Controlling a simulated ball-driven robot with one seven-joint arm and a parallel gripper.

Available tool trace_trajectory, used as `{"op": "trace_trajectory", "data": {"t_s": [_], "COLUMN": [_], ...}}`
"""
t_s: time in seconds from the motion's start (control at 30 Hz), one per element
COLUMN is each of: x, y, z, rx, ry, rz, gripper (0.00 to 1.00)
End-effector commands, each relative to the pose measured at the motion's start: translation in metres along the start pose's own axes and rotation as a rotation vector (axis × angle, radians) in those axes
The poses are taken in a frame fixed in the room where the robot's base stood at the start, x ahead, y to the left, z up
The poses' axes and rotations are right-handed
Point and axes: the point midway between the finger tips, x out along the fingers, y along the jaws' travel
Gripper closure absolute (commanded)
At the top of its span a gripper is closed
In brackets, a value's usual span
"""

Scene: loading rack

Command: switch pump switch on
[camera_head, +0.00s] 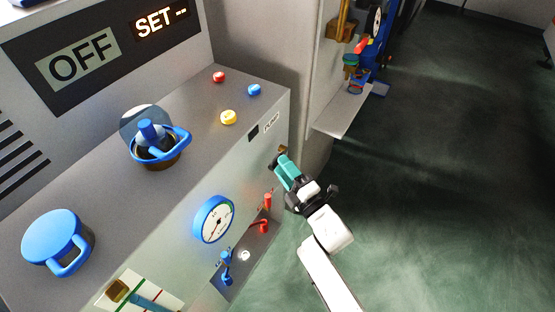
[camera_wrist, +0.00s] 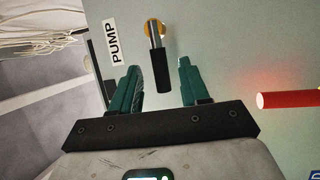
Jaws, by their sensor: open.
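The pump switch (camera_wrist: 157,60) is a toggle with a round brass base, a metal stem and a black tip. It sits on the pale panel beside the PUMP label (camera_wrist: 113,42), which also shows in the head view (camera_head: 271,123). In the wrist view the lever points down toward my gripper (camera_wrist: 162,80). My gripper is open, its green fingers spread to the left and right of the black tip. Whether a finger touches the lever I cannot tell. In the head view my gripper (camera_head: 280,160) is at the panel's right edge and hides most of the switch, with a brass bit (camera_head: 283,149) showing.
A red lever (camera_wrist: 288,99) sticks out to the right; red handles (camera_head: 265,222) show below in the head view. A blue-rimmed gauge (camera_head: 214,219) is on the same face. Red, yellow (camera_head: 228,117) and blue buttons sit on top. Open floor (camera_head: 440,180) lies to the right.

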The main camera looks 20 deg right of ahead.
Motion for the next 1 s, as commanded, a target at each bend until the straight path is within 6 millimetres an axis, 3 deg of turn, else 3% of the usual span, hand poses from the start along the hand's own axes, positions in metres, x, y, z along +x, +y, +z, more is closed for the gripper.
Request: {"op": "trace_trajectory", "data": {"t_s": [0.23,0.63,1.0], "x": [0.031,0.037,0.037], "y": [0.000,0.000,0.000], "z": [-0.001,-0.001,-0.001], "rx": [0.000,0.001,0.001], "ry": [0.002,0.000,0.000], "rz": [0.001,-0.002,-0.001], "gripper": [0.55,0.55,0.90]}}
